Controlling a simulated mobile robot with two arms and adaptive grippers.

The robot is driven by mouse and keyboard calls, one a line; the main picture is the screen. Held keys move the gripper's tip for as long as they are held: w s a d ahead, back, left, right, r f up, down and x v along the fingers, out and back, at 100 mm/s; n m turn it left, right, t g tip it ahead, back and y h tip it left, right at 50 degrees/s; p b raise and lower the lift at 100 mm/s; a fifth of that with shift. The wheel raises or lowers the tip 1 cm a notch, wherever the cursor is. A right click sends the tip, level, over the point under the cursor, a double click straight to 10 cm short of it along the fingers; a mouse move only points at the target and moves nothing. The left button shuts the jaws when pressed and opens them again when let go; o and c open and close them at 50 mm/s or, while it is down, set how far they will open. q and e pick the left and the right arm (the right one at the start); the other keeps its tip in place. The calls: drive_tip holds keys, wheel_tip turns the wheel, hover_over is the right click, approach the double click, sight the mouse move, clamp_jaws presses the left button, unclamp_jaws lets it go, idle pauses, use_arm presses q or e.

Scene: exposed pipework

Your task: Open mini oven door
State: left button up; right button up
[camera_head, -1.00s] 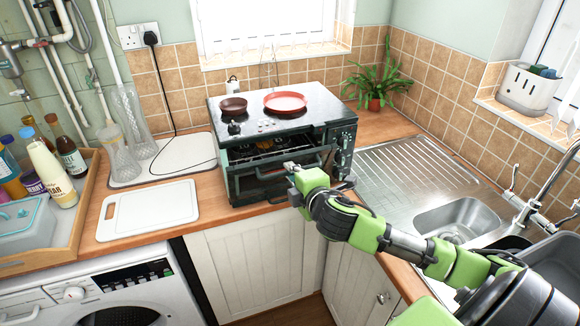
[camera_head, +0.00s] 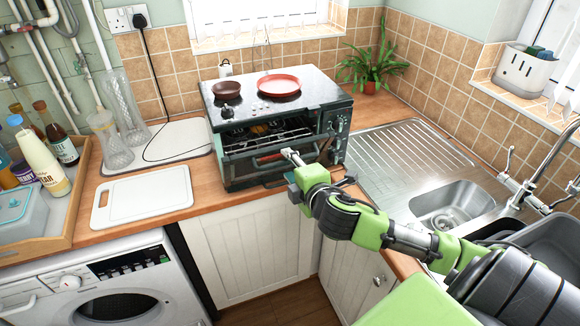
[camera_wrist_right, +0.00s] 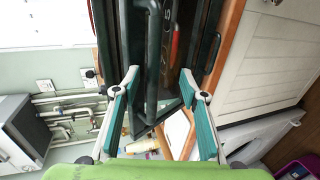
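The mini oven (camera_head: 308,95) stands on the wooden counter, dark with a glossy top. Its front door (camera_head: 243,174) appears partly open, tilted down, with the wire rack and dark interior showing above it. The door's bar handle (camera_head: 268,161) runs across its front. My right gripper (camera_head: 290,155) is at the right part of the door front, by the handle. In the right wrist view my right gripper (camera_wrist_right: 158,75) has its teal-padded fingers spread apart, with the dark handle bar (camera_wrist_right: 152,55) between them; contact is unclear. My left gripper is not in view.
A brown dish (camera_head: 227,89) and a red plate (camera_head: 279,85) sit on the oven top. A white chopping board (camera_head: 142,198) lies left of the oven. The sink (camera_head: 452,205) is at right. A plant (camera_head: 370,68) stands behind. A washing machine (camera_head: 110,285) is below left.

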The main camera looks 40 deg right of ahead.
drive_tip(key=shift+o, duration=0.3)
drive_tip(key=s+a+p, duration=0.1)
drive_tip(key=s+a, duration=0.1)
drive_tip(key=s, duration=0.8)
drive_tip(key=shift+a, duration=0.2)
drive_tip(key=shift+w, duration=0.15)
idle(1.2)
